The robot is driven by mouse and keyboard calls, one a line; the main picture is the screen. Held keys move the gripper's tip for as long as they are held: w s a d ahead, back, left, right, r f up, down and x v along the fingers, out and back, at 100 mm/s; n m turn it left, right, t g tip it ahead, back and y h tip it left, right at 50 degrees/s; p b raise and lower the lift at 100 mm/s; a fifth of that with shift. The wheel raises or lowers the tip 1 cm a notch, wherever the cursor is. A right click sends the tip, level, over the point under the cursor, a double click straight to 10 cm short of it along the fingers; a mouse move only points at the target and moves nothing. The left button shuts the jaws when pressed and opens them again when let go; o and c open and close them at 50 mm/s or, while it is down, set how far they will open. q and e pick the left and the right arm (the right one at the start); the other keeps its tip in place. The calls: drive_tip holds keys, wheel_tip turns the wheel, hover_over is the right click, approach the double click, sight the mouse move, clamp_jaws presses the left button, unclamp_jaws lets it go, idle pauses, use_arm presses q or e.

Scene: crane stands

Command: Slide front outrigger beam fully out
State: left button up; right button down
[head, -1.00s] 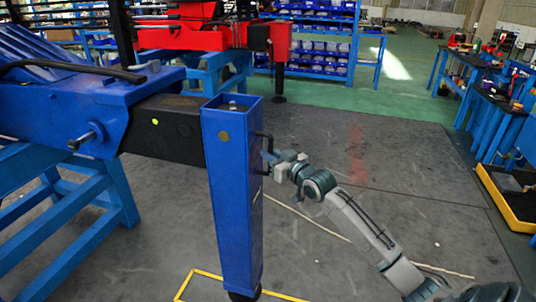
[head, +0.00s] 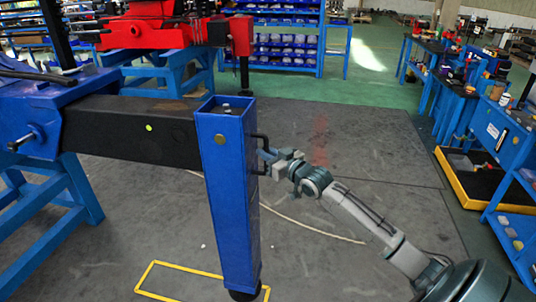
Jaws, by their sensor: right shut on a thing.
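The front outrigger beam (head: 135,130) is a black bar coming out of the blue housing (head: 40,115) at the left. A long stretch of it is exposed. A blue upright leg (head: 230,195) stands at its outer end, with a dark foot at the bottom. A dark handle (head: 266,155) is on the leg's right side. My right gripper (head: 268,156) is shut on the handle, with its arm reaching in from the lower right. The fingertips are partly hidden at the handle. My left gripper is not in view.
A yellow outline (head: 150,274) is marked on the floor around the leg's foot. A blue trestle (head: 85,190) stands at the left. Red machinery (head: 150,32) and blue shelves (head: 285,50) are behind. A yellow-edged tray (head: 455,185) and benches are at the right. The grey floor between is open.

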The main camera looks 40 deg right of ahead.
drive_tip(key=shift+d, duration=0.15)
drive_tip(key=shift+f, duration=0.1)
drive_tip(key=shift+f, duration=0.1)
drive_tip(key=c, duration=1.8)
unclamp_jaws()
drive_tip(key=shift+o, duration=0.2)
drive_tip(key=shift+w+d+f, duration=0.1)
drive_tip(key=shift+w+f, duration=0.05)
drive_tip(key=shift+f, duration=0.05)
